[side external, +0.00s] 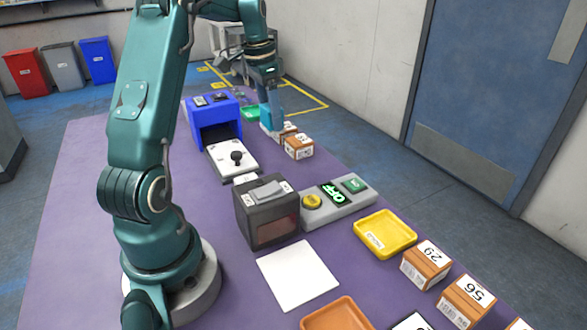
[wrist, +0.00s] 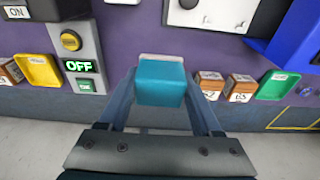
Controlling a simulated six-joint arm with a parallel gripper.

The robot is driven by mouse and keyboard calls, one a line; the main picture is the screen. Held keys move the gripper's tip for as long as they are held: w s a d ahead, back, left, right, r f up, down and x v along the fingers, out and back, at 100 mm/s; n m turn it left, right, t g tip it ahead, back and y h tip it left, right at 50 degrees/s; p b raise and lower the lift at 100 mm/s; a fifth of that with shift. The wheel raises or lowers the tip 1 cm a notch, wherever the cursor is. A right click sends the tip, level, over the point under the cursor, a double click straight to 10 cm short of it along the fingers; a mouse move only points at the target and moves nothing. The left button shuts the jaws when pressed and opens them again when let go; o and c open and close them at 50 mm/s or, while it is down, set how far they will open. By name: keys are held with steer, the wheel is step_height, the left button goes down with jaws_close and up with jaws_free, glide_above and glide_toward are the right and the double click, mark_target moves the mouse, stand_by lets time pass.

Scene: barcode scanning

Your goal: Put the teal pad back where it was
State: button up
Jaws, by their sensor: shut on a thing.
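The teal pad (wrist: 161,84) is a rounded teal block between the two fingers of my gripper (wrist: 161,75) in the wrist view. My gripper is shut on it. A pale, whitish edge shows just beyond the pad; I cannot tell whether the pad touches it. In the side external view my gripper (side external: 271,118) is at the far end of the purple table, pointing down, with a pale base (side external: 266,129) low at its tips. The pad's underside is hidden.
Orange numbered boxes (side external: 298,146) stand right beside my gripper. A green tray (side external: 250,113) and a blue housing (side external: 213,119) are close by. The grey OFF panel (side external: 324,207), dark box (side external: 265,216) and yellow tray (side external: 385,234) are nearer the camera. A white square (side external: 298,274) lies flat.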

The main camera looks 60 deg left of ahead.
steer(key=w+d+f, duration=0.2)
steer(key=w, duration=0.1)
steer(key=w+d+f, duration=0.2)
steer(key=w, duration=0.1)
steer(key=w+d+f, duration=0.2)
steer(key=w+f, duration=0.1)
steer(key=shift+d, duration=0.3)
steer(key=shift+f, duration=2.05)
steer(key=o, duration=1.3)
steer(key=shift+f, duration=0.15)
